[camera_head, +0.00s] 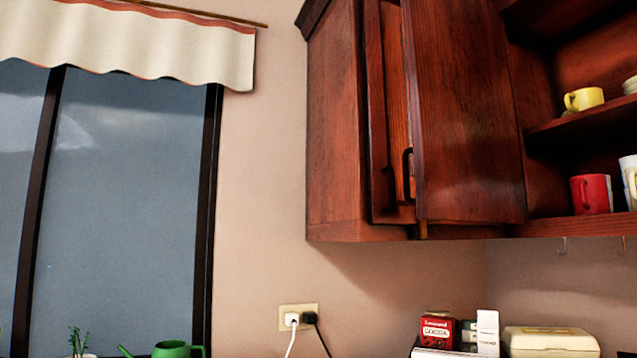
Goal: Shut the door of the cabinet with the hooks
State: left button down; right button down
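The dark red wood wall cabinet (335,140) hangs at the upper right. Small hooks (563,246) hang under its right, open-shelved section (560,228). A wide wooden door (465,110) stands open beside these shelves, leaving the inside in view. A dark handle (407,174) shows at this door's left edge. A narrower panelled section (375,110) is behind and left of the door, partly hidden by it. The top of the door is cut off by the picture. Neither of my grippers is in view.
A yellow mug (584,99) and a red mug (591,194) stand on the shelves. Below are a red tin (437,331), a cream box (550,341) and a green watering can (172,349). An outlet (298,317) with plugs is on the wall. A window (125,200) is at left.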

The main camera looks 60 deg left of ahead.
aim_at(467, 162)
jog(key=l+u, duration=0.1)
jog(key=u, duration=1.35)
